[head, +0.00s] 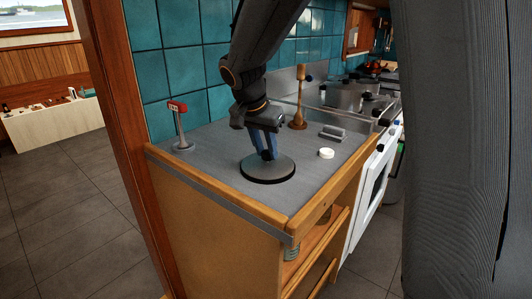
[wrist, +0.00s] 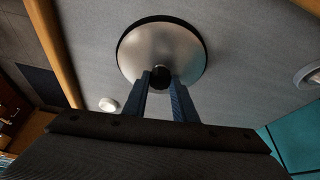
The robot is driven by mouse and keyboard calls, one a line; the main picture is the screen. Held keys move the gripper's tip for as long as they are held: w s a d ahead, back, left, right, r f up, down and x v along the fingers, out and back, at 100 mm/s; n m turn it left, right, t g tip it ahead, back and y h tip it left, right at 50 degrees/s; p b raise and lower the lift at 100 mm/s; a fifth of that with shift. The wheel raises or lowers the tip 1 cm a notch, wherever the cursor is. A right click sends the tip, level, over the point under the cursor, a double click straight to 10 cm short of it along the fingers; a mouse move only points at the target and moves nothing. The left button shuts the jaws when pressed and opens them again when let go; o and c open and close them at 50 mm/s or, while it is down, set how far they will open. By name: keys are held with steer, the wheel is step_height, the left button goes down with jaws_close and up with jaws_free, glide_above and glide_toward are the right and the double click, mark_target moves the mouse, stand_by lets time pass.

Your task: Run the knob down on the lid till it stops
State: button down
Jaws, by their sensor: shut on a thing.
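The lid (head: 282,170) is a round grey disc with a dark rim, lying flat on the grey counter. It also shows in the wrist view (wrist: 183,50) as a domed metal disc. The dark knob (wrist: 160,76) is at its middle. My gripper (head: 266,153) reaches down over the lid from above. Its two blue fingers are closed around the knob, and in the wrist view the fingertips (wrist: 160,80) meet it from both sides. The knob's lower end and any gap beneath it are hidden.
A red-topped stand (head: 179,125) is at the counter's left, and a wooden post (head: 298,106) behind. A white round piece (head: 326,153) and a grey block (head: 332,133) lie to the right. The counter's wooden edge (head: 216,194) is in front. Pots (head: 343,96) stand farther back.

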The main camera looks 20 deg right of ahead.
steer(key=shift+w+a+f+m+h+b, duration=0.15)
steer(key=shift+m+h+b, duration=0.15)
steer(key=shift+m+b, duration=0.5)
steer(key=m+g, duration=0.1)
steer(key=m, duration=0.2)
steer(key=shift+h+b, duration=0.3)
steer(key=c, duration=1.4)
jaws_free()
steer(key=shift+o, duration=0.2)
